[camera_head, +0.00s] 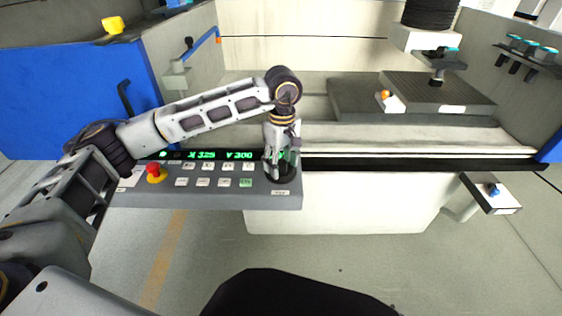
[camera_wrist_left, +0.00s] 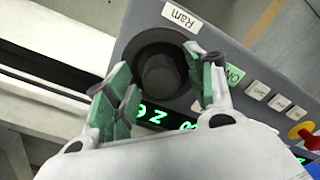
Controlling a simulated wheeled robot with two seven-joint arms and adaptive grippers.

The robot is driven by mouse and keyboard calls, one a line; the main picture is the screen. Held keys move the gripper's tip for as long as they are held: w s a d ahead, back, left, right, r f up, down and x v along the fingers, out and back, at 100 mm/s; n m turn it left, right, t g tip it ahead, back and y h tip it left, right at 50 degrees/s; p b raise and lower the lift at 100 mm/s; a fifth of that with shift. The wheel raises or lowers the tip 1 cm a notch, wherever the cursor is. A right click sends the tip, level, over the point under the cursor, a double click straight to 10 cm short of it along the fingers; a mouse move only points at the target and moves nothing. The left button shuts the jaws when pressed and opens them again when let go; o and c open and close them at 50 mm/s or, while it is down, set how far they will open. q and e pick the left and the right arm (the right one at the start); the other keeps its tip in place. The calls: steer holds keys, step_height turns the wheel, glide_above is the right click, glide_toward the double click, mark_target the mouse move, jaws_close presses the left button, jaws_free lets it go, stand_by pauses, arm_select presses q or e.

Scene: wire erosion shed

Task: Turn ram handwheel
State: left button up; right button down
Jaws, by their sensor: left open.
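The ram handwheel (camera_wrist_left: 163,72) is a round black dial with a raised hub on the grey control panel, beside a white label reading "Ram" (camera_wrist_left: 180,15). In the head view the handwheel (camera_head: 289,174) sits at the panel's right end, partly hidden by my left gripper (camera_head: 281,166). My left gripper points down over it. In the left wrist view the open gripper (camera_wrist_left: 160,84) has its green-padded fingers on either side of the hub, with nothing held. Whether the fingers touch the wheel, I cannot tell. My right gripper is not in view.
The control panel (camera_head: 215,200) carries a red emergency button (camera_head: 153,169), several white keys, a green key (camera_head: 246,183) and a green digital display (camera_head: 205,155). The machine tank with a grey block (camera_head: 440,87) lies behind.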

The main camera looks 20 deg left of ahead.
mark_target(282, 162)
arm_select(q)
step_height(282, 162, up, 12)
stand_by(1.0)
steer(key=shift+w, duration=0.1)
